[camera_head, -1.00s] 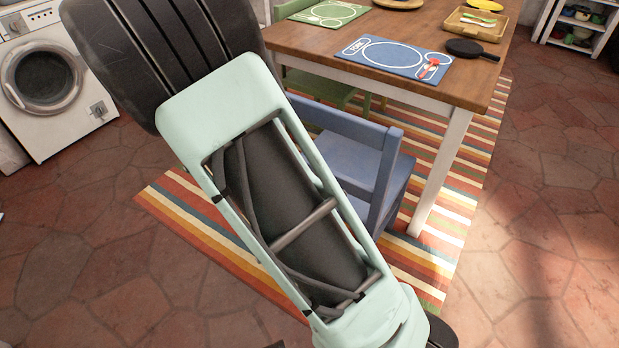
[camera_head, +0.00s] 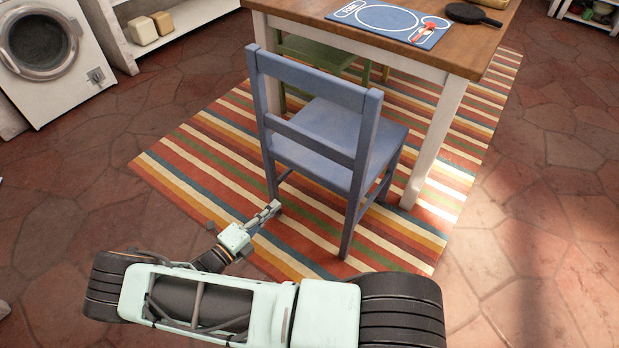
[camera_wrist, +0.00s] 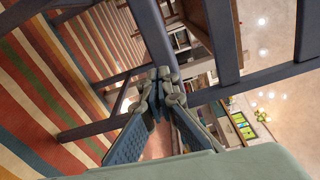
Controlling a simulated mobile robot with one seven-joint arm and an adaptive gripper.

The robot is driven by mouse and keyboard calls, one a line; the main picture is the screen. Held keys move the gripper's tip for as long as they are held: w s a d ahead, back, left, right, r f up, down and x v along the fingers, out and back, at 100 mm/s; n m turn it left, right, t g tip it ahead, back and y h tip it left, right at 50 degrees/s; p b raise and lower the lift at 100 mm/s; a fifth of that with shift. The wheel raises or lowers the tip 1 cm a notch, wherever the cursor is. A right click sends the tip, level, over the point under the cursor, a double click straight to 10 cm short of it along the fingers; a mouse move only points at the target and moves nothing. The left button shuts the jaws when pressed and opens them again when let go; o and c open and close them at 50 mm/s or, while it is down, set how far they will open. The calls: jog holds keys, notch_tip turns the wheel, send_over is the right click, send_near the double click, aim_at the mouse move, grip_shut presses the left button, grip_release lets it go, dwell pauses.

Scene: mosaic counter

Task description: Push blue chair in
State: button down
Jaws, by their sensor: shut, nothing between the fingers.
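The blue chair (camera_head: 335,135) stands upright on the striped rug, its back toward me and its seat facing the wooden table (camera_head: 440,45). Its front edge is near the table end, and part of the seat is hidden by the backrest. My gripper (camera_head: 274,207) is low, beside the chair's left rear leg in the head view. In the wrist view, my gripper (camera_wrist: 162,88) is shut and empty, with the chair's dark bars (camera_wrist: 155,35) close around and beyond the fingertips. I cannot tell whether it touches the chair.
The striped rug (camera_head: 190,150) lies under the chair and table. A white table leg (camera_head: 435,145) stands right of the blue chair. A washing machine (camera_head: 45,60) is at the left. The right floor is clear.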

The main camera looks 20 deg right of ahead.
jog(key=f+n+t, duration=0.1)
jog(key=f+n, duration=0.1)
send_near(306, 176)
jog(key=x, duration=0.5)
jog(key=shift+d+f, duration=0.1)
jog(key=shift+w+d, duration=0.45)
jog(key=shift+d, duration=0.15)
jog(key=shift+w+d, duration=0.2)
jog(key=shift+d, duration=0.05)
